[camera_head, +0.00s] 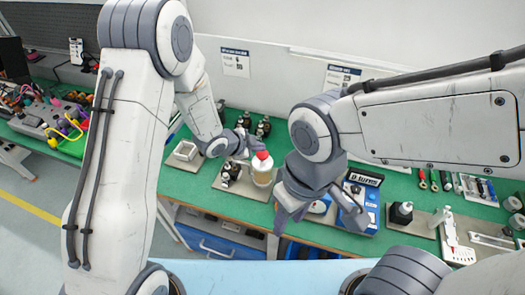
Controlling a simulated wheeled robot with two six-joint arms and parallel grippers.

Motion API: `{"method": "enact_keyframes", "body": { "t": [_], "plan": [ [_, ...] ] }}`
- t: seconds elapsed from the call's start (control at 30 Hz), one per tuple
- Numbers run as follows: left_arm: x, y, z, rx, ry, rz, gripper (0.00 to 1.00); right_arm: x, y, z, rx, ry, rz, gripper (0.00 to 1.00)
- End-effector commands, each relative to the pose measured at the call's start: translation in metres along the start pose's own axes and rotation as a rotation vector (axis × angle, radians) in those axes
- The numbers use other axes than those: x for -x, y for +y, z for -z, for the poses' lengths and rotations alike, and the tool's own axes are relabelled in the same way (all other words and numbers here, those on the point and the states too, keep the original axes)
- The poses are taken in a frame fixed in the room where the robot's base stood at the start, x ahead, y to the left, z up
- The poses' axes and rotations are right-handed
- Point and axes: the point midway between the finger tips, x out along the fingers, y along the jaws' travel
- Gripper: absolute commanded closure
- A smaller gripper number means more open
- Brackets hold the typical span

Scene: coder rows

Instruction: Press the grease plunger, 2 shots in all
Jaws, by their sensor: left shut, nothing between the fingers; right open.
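A pale yellow container with a red top (262,176) stands on a grey plate (233,190) at the middle of the green bench; I take it for the grease pot, and its top looks like the plunger. My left gripper (252,146) is shut and empty, close to the red top at its upper left. I cannot tell whether they touch. My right gripper (287,217) is open and empty, fingers pointing down, to the lower right of the container near the bench's front edge. It hides part of the bench behind it.
Small black parts (230,172) sit left of the container. A square light tray (186,150) lies further left. A blue labelled box (361,199), a black-topped block (401,212) and a white tool (450,230) stand to the right. Hand tools (434,180) lie at the back right.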

Motion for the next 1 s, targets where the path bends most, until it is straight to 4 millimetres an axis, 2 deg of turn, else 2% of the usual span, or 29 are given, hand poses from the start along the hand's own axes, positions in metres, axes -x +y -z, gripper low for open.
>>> {"method": "enact_keyframes", "body": {
  "t": [0.37, 0.83, 1.0],
  "plan": [
    [0.002, -0.002, 0.002, 0.000, 0.001, 0.001, 1.00, 0.002, 0.000, 0.000, 0.000, 0.000, 0.000, 0.56],
    [0.033, -0.024, 0.024, 0.000, 0.001, 0.001, 1.00, 0.038, -0.003, 0.002, 0.000, 0.000, 0.000, 0.56],
    [0.036, -0.026, 0.026, 0.000, 0.000, 0.001, 1.00, 0.041, -0.003, 0.002, 0.000, 0.000, 0.000, 0.56]
  ]
}}
